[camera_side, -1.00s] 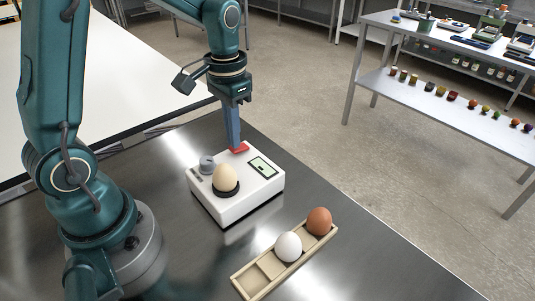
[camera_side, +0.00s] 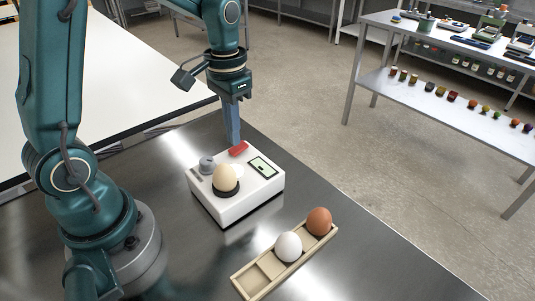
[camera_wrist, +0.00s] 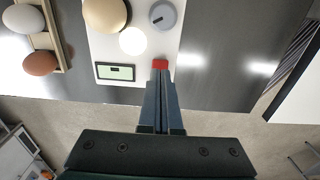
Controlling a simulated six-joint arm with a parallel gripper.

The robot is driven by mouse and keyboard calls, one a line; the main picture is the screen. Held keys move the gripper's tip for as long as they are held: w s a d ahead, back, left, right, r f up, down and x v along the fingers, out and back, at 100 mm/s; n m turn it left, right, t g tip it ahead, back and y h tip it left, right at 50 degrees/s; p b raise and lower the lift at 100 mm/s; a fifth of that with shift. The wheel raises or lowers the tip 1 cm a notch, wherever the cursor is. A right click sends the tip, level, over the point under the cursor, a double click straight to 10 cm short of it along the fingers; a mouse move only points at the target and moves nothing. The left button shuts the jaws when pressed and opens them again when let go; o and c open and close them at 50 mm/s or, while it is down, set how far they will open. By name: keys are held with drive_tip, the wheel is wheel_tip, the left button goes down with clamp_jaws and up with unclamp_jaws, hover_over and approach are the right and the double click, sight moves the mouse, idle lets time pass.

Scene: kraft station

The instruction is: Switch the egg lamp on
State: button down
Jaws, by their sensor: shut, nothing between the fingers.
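The egg lamp is a white box (camera_side: 232,206) on the metal table. A beige egg (camera_side: 225,178) stands on its dark ring. A grey knob (camera_side: 207,165), a red switch (camera_side: 239,148) and a small greenish display (camera_side: 263,167) are on its top. A bright, pale round spot (camera_wrist: 132,41) shows between the egg and the display in the wrist view; it looks lit. My gripper (camera_side: 233,143) is shut and empty, pointing down at the far edge of the box by the red switch. In the wrist view the fingertips overlap the switch's edge; I cannot tell whether they touch.
A wooden tray (camera_side: 246,287) with a white egg (camera_side: 288,246) and a brown egg (camera_side: 319,221) lies on the table, in front and right of the box. Bare metal table surrounds the box. A shelf unit (camera_side: 455,117) stands beyond the table.

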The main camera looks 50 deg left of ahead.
sight(235, 150)
drive_tip(key=shift+r, duration=2.75)
drive_tip(key=shift+d, duration=0.1)
drive_tip(key=s+d+r+t, duration=0.1)
drive_tip(key=s+d+t, duration=0.4)
drive_tip(key=s, duration=0.5)
drive_tip(key=shift+s+d+r+t, duration=0.3)
drive_tip(key=shift+s+r, duration=0.1)
